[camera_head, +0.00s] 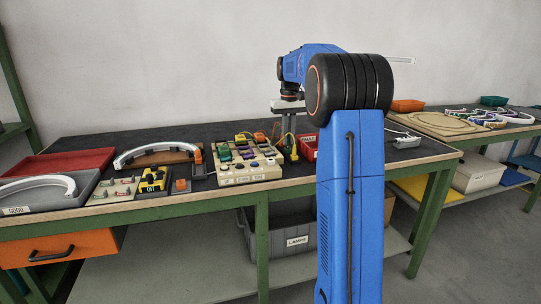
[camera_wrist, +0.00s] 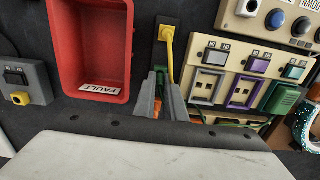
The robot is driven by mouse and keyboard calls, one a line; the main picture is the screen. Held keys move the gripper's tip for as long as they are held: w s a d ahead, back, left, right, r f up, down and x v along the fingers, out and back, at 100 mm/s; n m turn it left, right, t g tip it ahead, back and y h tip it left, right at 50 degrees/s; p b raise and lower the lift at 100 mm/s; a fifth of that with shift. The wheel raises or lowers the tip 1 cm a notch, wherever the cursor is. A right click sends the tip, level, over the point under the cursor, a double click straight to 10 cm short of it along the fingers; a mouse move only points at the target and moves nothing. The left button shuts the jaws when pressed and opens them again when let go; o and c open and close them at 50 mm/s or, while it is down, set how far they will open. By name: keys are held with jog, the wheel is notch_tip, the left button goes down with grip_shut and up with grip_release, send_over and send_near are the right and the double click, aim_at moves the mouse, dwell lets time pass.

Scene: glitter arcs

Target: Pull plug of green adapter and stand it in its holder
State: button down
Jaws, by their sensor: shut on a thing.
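The green adapter (camera_wrist: 283,98) sits in the end slot of a beige socket panel (camera_wrist: 224,62) in the wrist view; its green body also shows in the head view (camera_head: 224,153). My gripper (camera_wrist: 163,100) has its grey fingers pointing down between the panel and the red bin. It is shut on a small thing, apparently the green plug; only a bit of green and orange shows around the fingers. A green lead runs near the panel's lower edge. Which holder belongs to the plug, I cannot tell.
A red bin marked FAULT (camera_wrist: 92,50) stands close left of the fingers. A yellow plug with its lead (camera_wrist: 167,45) stands just beyond them. A grey block with a yellow connector (camera_wrist: 20,98) is at the far left. Trays and an arc lamp (camera_head: 160,150) fill the bench's left.

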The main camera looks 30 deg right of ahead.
jog(key=shift+f, duration=0.5)
dwell(0.7)
dwell(0.3)
jog(key=c, duration=1.7)
grip_release()
jog(key=shift+c, duration=0.2)
jog(key=shift+r, duration=0.1)
jog(key=shift+r, duration=3.65)
